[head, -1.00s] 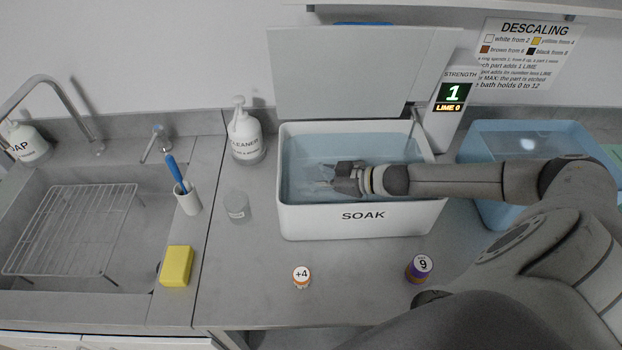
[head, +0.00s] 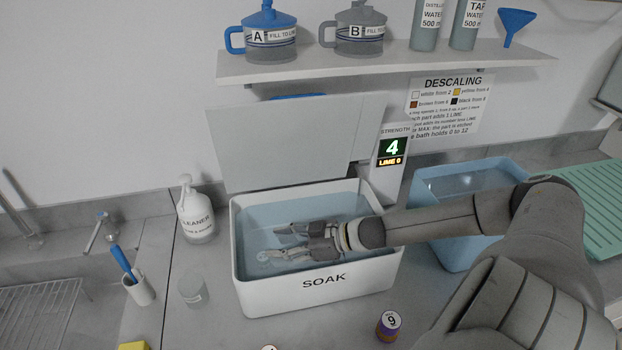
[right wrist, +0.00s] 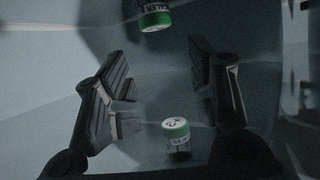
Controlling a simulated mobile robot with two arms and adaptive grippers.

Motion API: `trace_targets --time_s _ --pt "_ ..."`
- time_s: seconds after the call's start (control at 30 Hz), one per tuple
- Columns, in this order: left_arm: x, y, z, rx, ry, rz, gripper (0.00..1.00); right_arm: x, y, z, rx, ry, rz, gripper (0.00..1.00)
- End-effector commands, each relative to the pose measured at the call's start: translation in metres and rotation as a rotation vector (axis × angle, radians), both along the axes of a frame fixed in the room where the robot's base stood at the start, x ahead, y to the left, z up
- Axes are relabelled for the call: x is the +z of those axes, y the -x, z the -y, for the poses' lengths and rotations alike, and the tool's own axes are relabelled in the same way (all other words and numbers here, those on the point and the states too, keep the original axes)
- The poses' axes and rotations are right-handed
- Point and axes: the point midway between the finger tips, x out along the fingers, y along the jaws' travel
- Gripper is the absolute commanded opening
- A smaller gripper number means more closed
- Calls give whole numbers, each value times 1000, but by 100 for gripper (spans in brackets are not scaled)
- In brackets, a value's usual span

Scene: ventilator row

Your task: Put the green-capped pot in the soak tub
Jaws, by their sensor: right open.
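The white soak tub (head: 375,285) stands on the counter, lid up, with bluish water inside. My right gripper (head: 280,243) is inside it, open, fingers pointing left. In the right wrist view, a green-capped pot (right wrist: 177,135) marked 3 lies between and beyond the open fingers, apart from them. A second green cap with lettering (right wrist: 153,18) shows at the top edge of that view; I cannot tell whether it is a reflection. The strength display (head: 392,148) reads 4, with LIME 0 below. My left gripper is out of view.
A purple pot marked 9 (head: 389,325) stands in front of the tub. A blue tub (head: 440,235) is at its right. A shelf (head: 390,68) runs above.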

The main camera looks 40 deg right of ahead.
Motion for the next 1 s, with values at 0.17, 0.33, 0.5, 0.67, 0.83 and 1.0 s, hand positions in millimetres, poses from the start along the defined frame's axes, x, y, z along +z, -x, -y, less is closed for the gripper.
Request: trace_targets --time_s 0.17,0.33,0.5,0.67,0.83,1.0 --pt "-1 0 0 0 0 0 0 5 12 7 2 1 -2 51" --pt "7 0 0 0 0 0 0 12 23 15 2 1 -4 51" --pt "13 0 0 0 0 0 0 18 33 22 2 0 -4 51" --pt "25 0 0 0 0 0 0 26 44 31 4 1 -4 51" --pt "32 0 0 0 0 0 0 30 53 37 4 0 -1 51" --pt "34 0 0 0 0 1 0 31 56 40 2 0 1 51"
